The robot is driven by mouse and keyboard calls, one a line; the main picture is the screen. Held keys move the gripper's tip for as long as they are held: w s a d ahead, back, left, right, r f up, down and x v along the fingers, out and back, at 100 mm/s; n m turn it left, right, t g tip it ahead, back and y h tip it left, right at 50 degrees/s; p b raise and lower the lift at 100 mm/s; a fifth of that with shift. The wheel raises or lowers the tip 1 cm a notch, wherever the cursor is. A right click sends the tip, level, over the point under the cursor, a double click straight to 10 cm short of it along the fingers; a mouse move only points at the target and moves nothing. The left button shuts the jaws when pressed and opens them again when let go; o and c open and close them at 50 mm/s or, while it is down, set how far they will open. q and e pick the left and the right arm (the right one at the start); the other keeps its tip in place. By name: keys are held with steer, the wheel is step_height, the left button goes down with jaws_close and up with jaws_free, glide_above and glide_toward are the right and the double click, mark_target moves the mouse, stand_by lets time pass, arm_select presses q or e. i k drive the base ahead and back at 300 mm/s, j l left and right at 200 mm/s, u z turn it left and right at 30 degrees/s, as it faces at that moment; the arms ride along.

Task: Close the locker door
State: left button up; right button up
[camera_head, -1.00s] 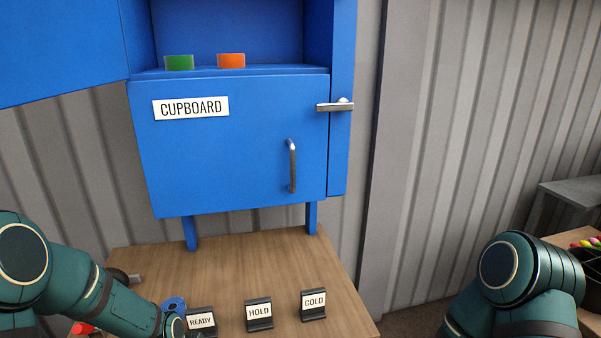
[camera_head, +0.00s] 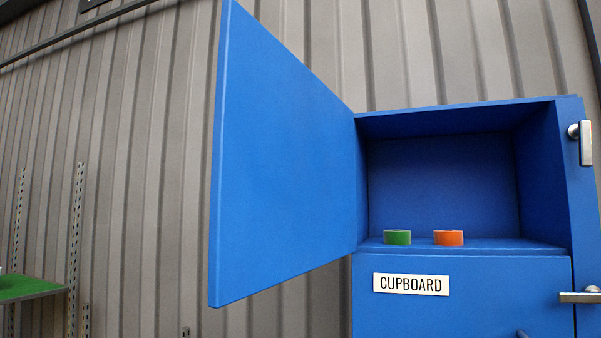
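The blue locker (camera_head: 460,300) stands at the right of the head view. Its upper door (camera_head: 285,165) is swung wide open to the left, hinged on the left side of the upper compartment. The upper compartment (camera_head: 440,185) is open to view. The lower door, labelled CUPBOARD (camera_head: 411,284), is shut. A metal latch (camera_head: 581,143) is on the right frame, and another latch (camera_head: 580,297) lies across the lower door's right edge. Neither gripper is in view.
A corrugated grey wall (camera_head: 150,170) runs behind the locker. A green-topped shelf (camera_head: 30,288) with slotted metal uprights (camera_head: 75,240) stands at the far left. The space between that shelf and the open door looks clear.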

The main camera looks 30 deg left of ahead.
mark_target(283, 202)
steer(key=k+j, duration=0.1)
steer(key=j, duration=0.75)
steer(key=k+j, duration=0.15)
steer(key=j, duration=0.25)
steer(key=k+j, duration=0.1)
steer(key=j, duration=0.3)
